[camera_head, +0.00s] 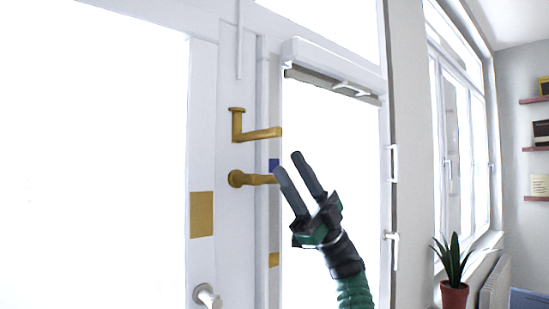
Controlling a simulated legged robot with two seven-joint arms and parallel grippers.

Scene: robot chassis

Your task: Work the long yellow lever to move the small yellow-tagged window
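Two yellow levers sit on the white frame left of centre. The upper yellow lever (260,134) has a short upright part and an arm pointing right. The lower yellow lever (250,179) has a round base and also points right. A small yellow tag (273,259) is on the narrow frame of the right-hand window (330,120). A larger yellow tag (201,214) is on the left frame. My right gripper (288,163) is open and empty, its fingers apart. One fingertip overlaps the lower lever's end; I cannot tell whether they touch. My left gripper is out of view.
A blue tag (274,165) is beside the levers. A white knob (208,296) stands out at lower left. White handles (392,250) are on the right frame. A potted plant (454,295), a radiator (495,283) and wall shelves (536,149) are farther right.

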